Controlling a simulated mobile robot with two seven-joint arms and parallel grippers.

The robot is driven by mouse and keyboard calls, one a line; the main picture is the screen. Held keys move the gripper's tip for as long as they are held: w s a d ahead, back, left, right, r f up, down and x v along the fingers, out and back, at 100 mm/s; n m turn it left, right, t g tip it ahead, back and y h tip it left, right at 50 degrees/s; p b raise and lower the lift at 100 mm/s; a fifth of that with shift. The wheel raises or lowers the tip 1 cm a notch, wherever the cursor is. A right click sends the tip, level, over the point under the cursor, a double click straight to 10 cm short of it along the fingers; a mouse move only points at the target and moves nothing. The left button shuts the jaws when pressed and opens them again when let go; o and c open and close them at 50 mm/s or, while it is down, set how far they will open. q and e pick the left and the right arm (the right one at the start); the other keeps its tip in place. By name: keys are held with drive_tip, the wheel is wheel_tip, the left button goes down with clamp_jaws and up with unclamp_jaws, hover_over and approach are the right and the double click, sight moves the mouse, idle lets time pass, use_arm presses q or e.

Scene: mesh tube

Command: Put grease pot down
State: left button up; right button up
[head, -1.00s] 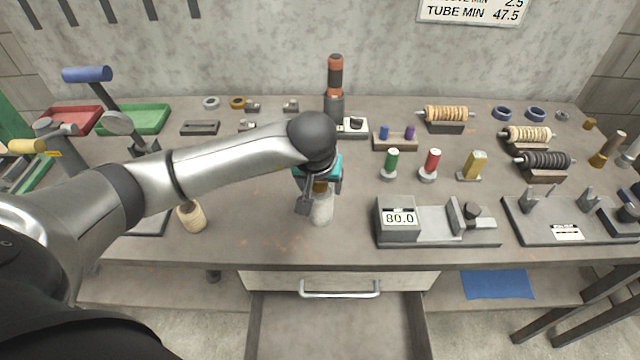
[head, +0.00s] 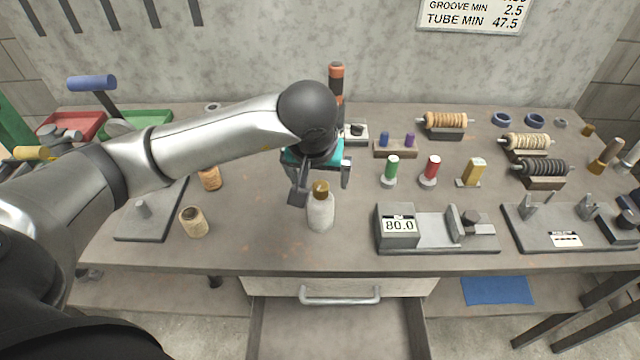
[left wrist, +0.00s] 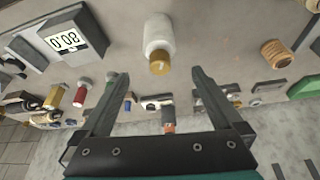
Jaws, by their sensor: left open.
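The grease pot (head: 320,211), a whitish bottle with a brown-gold cap, stands upright on the bench near the front edge, left of the gauge reading 80.0. It also shows in the left wrist view (left wrist: 158,40), cap toward the gripper. My left gripper (head: 322,196) is open and empty, just behind and above the pot. In the left wrist view its two fingers (left wrist: 158,80) are spread wide, with the pot beyond the tips and apart from them. My right gripper is not in view.
The digital gauge (head: 398,226) stands right of the pot. A tan cup (head: 194,222) stands to the left. Green (head: 391,170) and red (head: 431,170) spools stand behind right. An open drawer (head: 340,325) juts out below the front edge. Bench around the pot is clear.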

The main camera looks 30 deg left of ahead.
use_arm(q)
drive_tip(key=shift+v, duration=2)
